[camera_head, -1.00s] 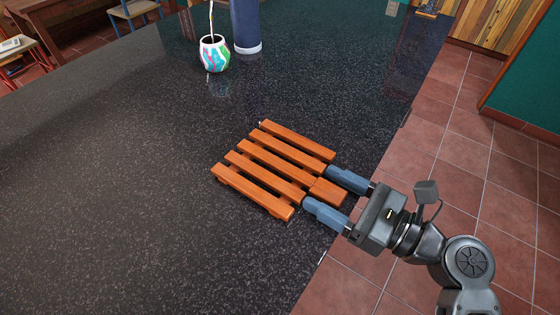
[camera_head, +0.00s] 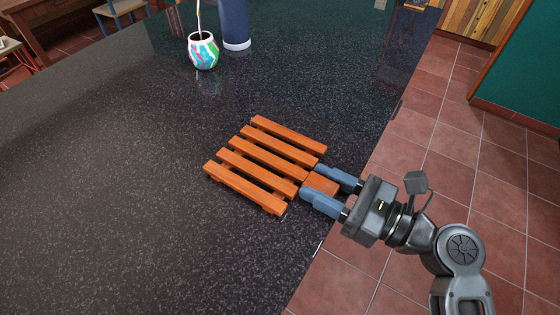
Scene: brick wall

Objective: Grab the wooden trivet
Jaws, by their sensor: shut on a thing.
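The wooden trivet (camera_head: 262,157), made of several parallel orange-brown slats, lies on or just above the dark speckled countertop (camera_head: 120,190), near its right edge. I cannot tell whether it touches the surface. My gripper (camera_head: 317,183) reaches in from the right. Its two blue-grey fingers are closed on the trivet's near right end, one on each side of a short wooden part there. The fingers' inner faces are partly hidden.
A painted white, teal and pink mate cup (camera_head: 203,52) with a straw stands at the back, beside a dark blue cylinder (camera_head: 234,22). The counter left of the trivet is clear. The counter edge drops to a red tiled floor (camera_head: 430,130) on the right.

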